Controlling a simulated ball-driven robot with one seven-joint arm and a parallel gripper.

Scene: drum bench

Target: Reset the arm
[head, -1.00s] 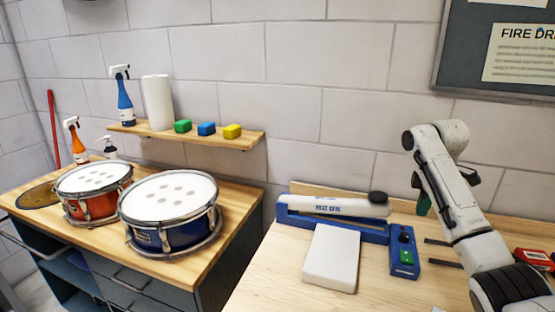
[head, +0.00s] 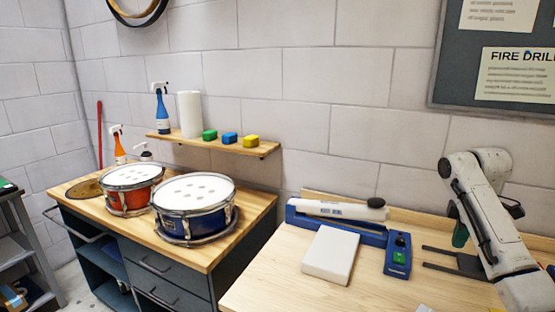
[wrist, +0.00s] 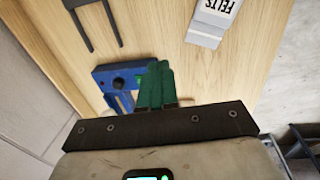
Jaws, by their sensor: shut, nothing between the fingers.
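My gripper (wrist: 156,85) shows in the wrist view as two green fingers pressed together, with nothing between them. In the head view its green tip (head: 460,236) hangs over the right bench, partly hidden by my white arm (head: 484,215). The arm stands at the right edge of the head view, bent at the top. The fingers are to the right of the blue switch box (head: 397,257) in the head view; in the wrist view they overlap a blue piece (wrist: 112,76).
The right bench holds a heat sealer (head: 338,209), a white block (head: 331,254) and a dark fork-like bracket (head: 455,262). A FELTS box (wrist: 213,18) lies on the wood. Red (head: 131,197) and blue (head: 194,224) drums stand on the left bench, below a shelf (head: 215,144).

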